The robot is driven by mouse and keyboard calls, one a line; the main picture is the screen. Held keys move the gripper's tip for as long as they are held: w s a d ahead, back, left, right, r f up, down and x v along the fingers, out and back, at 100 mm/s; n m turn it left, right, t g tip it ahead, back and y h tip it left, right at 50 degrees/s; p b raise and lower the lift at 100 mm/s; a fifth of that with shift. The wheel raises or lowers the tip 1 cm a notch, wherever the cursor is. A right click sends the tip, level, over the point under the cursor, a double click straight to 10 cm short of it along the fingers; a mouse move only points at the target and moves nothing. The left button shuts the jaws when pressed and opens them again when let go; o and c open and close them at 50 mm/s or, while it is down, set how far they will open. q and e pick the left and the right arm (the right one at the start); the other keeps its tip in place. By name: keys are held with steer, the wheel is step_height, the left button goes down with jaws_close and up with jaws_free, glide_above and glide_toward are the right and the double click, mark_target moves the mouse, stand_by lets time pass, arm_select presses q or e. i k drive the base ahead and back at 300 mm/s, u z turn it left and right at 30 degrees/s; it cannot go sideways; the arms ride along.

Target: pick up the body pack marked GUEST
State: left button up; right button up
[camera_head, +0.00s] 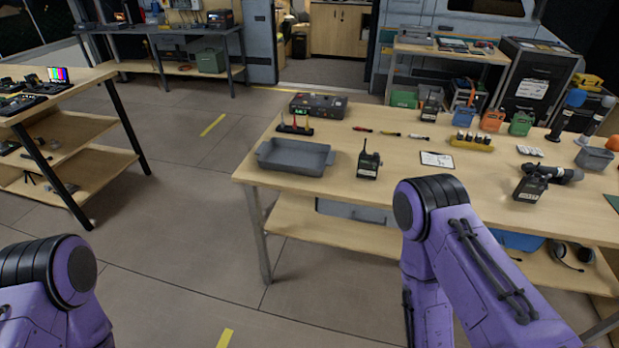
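Several dark body packs stand on the wooden table (330,187). One body pack (368,164) with a short antenna stands upright near the table's front left, to the right of the grey tray. Another body pack (529,187) is at the right, beside a dark microphone (557,174). A third body pack (430,107) stands further back. Their labels are too small to read, so I cannot tell which is marked GUEST. Only purple links of my two arms show, at the lower left and lower right. Neither gripper is in view.
An empty grey tray (296,165) sits at the table's left end. A yellow battery holder (472,146), a white card (437,160) and orange and green boxes (493,121) are further right. The table between tray and card is partly clear. Open floor lies left of the table.

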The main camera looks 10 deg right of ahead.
mark_target(365, 169)
steer(key=u, duration=0.4)
steer(key=i, duration=0.9)
steer(key=z, duration=0.65)
